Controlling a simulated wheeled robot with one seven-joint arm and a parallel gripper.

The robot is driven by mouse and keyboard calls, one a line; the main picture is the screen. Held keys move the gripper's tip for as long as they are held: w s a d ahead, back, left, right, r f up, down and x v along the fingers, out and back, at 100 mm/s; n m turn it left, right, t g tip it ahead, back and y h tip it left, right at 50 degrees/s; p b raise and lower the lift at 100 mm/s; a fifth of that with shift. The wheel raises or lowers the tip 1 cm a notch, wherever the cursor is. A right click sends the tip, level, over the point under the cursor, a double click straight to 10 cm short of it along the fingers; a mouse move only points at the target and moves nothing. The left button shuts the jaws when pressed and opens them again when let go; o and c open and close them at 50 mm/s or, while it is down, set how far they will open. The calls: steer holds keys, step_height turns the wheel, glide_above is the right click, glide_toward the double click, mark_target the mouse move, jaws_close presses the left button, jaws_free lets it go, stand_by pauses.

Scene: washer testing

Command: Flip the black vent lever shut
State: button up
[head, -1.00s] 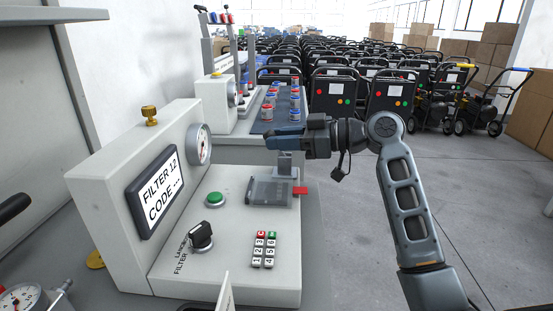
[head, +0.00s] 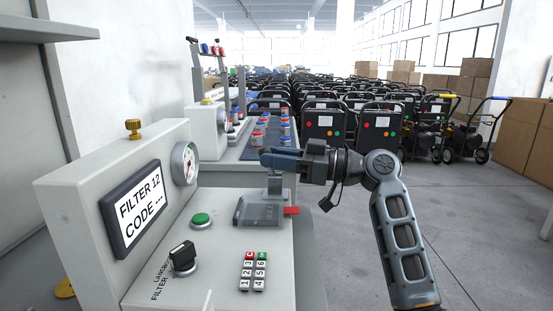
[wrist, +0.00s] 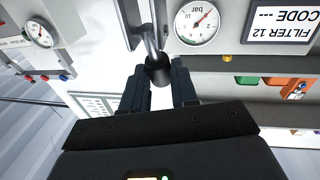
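A grey post (head: 275,184) rises from the holder to just under my fingers. In the wrist view, which is upside down, a dark round end (wrist: 158,72) on a grey rod shows between my two parted fingertips. I cannot tell whether they touch it. No lever is labelled as a vent; I cannot tell whether this is the vent lever. A black lever-like knob (head: 183,256) labelled for lance and filter is on the station's top, apart from my gripper.
The station has a display (head: 137,211) reading "FILTER 12 CODE", a gauge (head: 184,164), a green button (head: 201,220) and a keypad (head: 253,271). Red and blue cans stand on a dark mat behind.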

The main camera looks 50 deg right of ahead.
steer(key=o, duration=0.5)
steer(key=v, duration=0.8)
steer(key=shift+w, duration=0.1)
stand_by(0.4)
